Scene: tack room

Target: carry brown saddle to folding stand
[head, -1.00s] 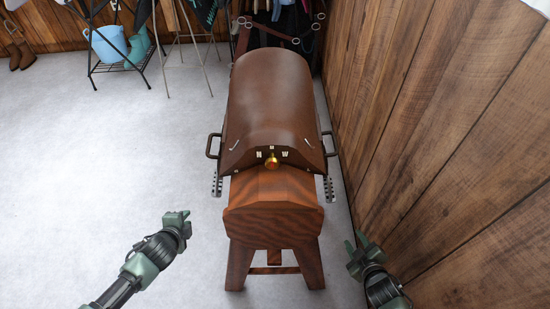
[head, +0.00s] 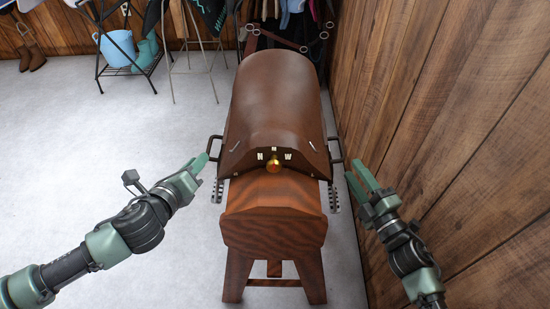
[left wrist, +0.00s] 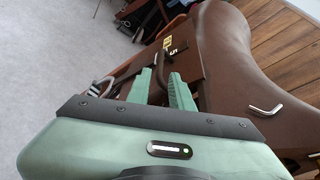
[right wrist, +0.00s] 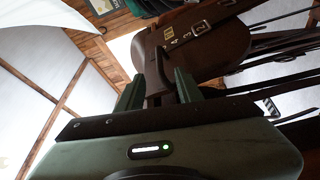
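The brown saddle (head: 275,100) sits on a wooden trestle (head: 272,225) in the middle of the head view, with a dark handle on each side. My left gripper (head: 199,162) is open beside the saddle's left handle (head: 214,148). In the left wrist view a handle (left wrist: 160,62) shows just beyond and between the fingertips. My right gripper (head: 358,178) is open just short of the right handle (head: 338,149). In the right wrist view that handle (right wrist: 160,66) lies ahead between the fingers. A light metal folding stand (head: 171,80) stands at the back, its top cut off.
A wooden wall (head: 450,110) runs close along my right arm. A black rack (head: 101,60) with a blue bucket (head: 117,46) and teal boots stands at the back left. Tack hangs behind the saddle. The grey floor to the left is clear.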

